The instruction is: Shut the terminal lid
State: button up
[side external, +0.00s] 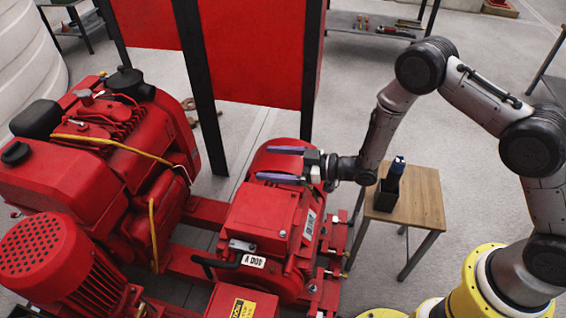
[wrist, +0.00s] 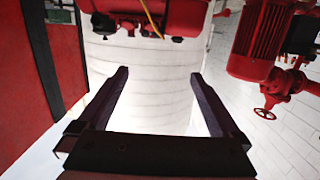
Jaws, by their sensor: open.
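A red terminal box with a flat square lid (side external: 264,212) sits on the red machine at the centre of the side view. I cannot tell how far the lid stands open. My gripper (side external: 276,164) is open and empty, above and behind the lid, with its fingers pointing left. It touches nothing that I can see. In the wrist view the two dark fingers (wrist: 160,75) are spread wide with nothing between them. I cannot identify the lid in that view.
A red engine (side external: 95,150) with yellow cables stands to the left. A red panel on dark posts (side external: 255,50) rises behind. A small wooden table (side external: 428,200) with a black holder (side external: 386,195) stands right of the machine. A white ribbed tank (wrist: 150,95) fills the wrist view's middle.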

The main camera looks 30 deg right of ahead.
jog(key=shift+v, duration=1.25)
jog(key=w+d+r+n+t, duration=0.1)
jog(key=w+d+r+t, duration=0.1)
jog(key=r, duration=0.9)
jog(key=w+d+r+t, duration=0.1)
jog(key=d+r+t, duration=0.1)
jog(key=r, duration=0.9)
jog(key=s+d+r+m+t+h, duration=0.1)
jog(key=s+d+r+h, duration=0.15)
jog(key=r, duration=0.25)
jog(key=s+d+r+m+h, duration=0.2)
jog(key=d+r, duration=0.2)
jog(key=r, duration=0.1)
jog(key=s+d+r+m+t+h, duration=0.1)
jog(key=s+d+r+h, duration=0.2)
jog(key=r, duration=0.2)
jog(key=s+d+f+m+g+h, duration=0.1)
jog(key=s+d+m+g+h, duration=0.15)
jog(key=s, duration=0.35)
jog(key=s+d+f+m+g+h, duration=0.1)
jog(key=s+d+m+h, duration=0.1)
jog(key=s+d, duration=0.3)
jog(key=s+f+m+g, duration=0.1)
jog(key=s+f+g, duration=0.7)
jog(key=s+f, duration=0.5)
jog(key=s+a, duration=0.1)
jog(key=s, duration=0.3)
